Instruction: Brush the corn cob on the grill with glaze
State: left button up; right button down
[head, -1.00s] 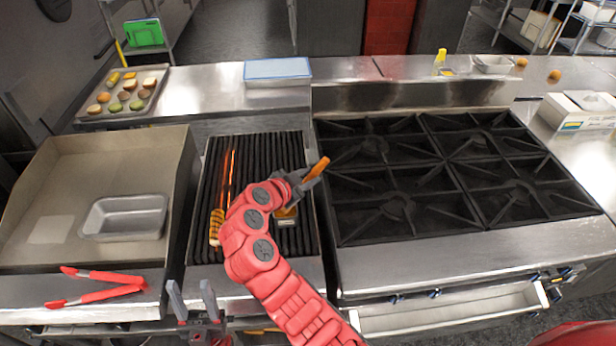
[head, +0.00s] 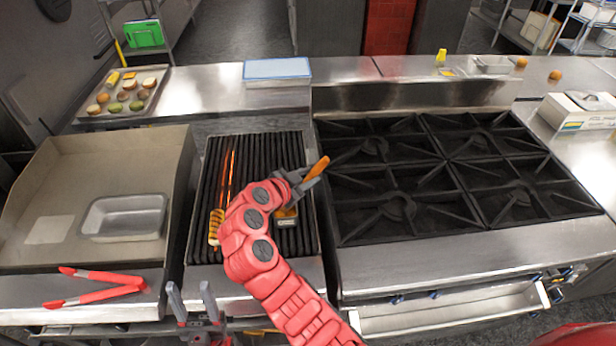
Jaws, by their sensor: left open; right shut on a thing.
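The corn cob (head: 216,228), yellow with dark char marks, lies on the left front of the dark ribbed grill (head: 270,150). My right gripper (head: 310,178) is over the grill's right side, to the right of the corn, shut on an orange-brown handle (head: 317,168), seemingly the brush's. The brush's bristles cannot be made out. A small metal container (head: 287,220) with something orange-brown in it sits on the grill below this gripper, partly hidden by my arm. My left gripper (head: 192,294) is open and empty at the grill's front edge.
Red tongs (head: 100,287) lie at the front of the left griddle, near a metal pan (head: 124,217). A stove (head: 450,180) with black grates stands right of the grill. A tray of buns and other food (head: 122,95) is at the back left.

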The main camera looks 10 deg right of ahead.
jog(key=shift+f+b, duration=0.15)
jog(key=shift+b, duration=0.35)
dwell(1.2)
dwell(0.4)
notch_tip(320, 180, up, 2)
jog(key=shift+r, duration=2.6)
